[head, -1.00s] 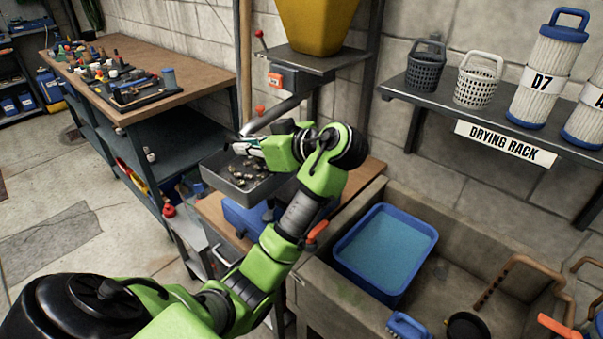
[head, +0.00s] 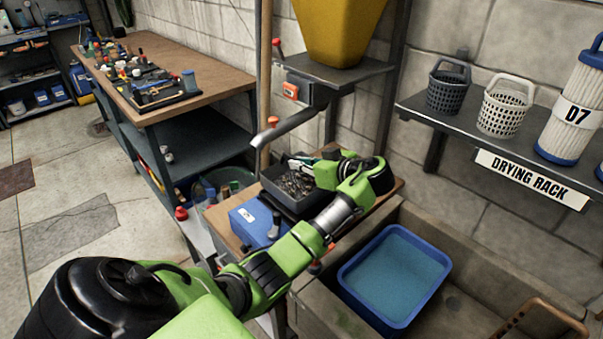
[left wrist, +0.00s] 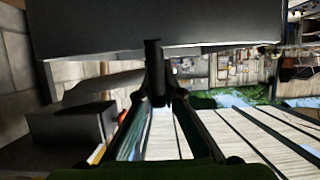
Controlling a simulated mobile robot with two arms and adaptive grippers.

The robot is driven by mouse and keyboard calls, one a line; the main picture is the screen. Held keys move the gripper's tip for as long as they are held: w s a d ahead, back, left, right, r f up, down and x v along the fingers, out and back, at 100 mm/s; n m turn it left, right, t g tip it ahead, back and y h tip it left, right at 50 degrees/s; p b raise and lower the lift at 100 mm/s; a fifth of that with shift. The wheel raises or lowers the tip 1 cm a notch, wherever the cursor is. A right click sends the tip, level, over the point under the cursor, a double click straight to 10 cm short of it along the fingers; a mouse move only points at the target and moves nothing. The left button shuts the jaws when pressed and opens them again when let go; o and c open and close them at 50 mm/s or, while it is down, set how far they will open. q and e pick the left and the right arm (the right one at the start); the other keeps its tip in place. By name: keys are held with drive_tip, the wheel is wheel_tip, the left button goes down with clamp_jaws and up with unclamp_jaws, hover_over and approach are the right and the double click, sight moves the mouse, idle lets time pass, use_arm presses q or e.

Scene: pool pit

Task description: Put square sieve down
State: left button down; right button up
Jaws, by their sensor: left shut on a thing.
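The square sieve (head: 284,199) is a dark square tray with small grey pieces in it. In the head view it is at the wooden bench top, over the back of a blue machine (head: 256,226). It looks level. I cannot tell whether it rests on the machine or hangs just above it. My left gripper (head: 302,162) is shut on the sieve's far rim, and my arm hides the sieve's right side. In the left wrist view the sieve's dark wall (left wrist: 160,28) fills the top, by the gripper's fingers (left wrist: 154,75). My right gripper is not in view.
A blue tub of water (head: 393,273) stands in the stone sink at right. A metal chute (head: 292,128) under the yellow hopper (head: 338,30) hangs behind the sieve. A cluttered workbench (head: 190,100) is at left. The drying rack shelf (head: 440,112) holds baskets and filters.

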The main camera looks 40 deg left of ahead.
sight(304, 183)
use_arm(q)
drive_tip(key=shift+w+a+f, duration=0.5)
drive_tip(key=shift+w+f, duration=0.15)
drive_tip(key=shift+f, duration=0.2)
drive_tip(key=shift+w+a+f, duration=0.2)
drive_tip(key=shift+w+f, duration=0.05)
drive_tip(key=shift+f, duration=0.15)
wheel_tip(304, 183, down, 2)
drive_tip(key=shift+f+p, duration=0.1)
drive_tip(key=shift+p, duration=0.5)
drive_tip(key=shift+f, duration=0.5)
drive_tip(key=c, duration=2.2)
unclamp_jaws()
drive_tip(key=shift+o, duration=0.2)
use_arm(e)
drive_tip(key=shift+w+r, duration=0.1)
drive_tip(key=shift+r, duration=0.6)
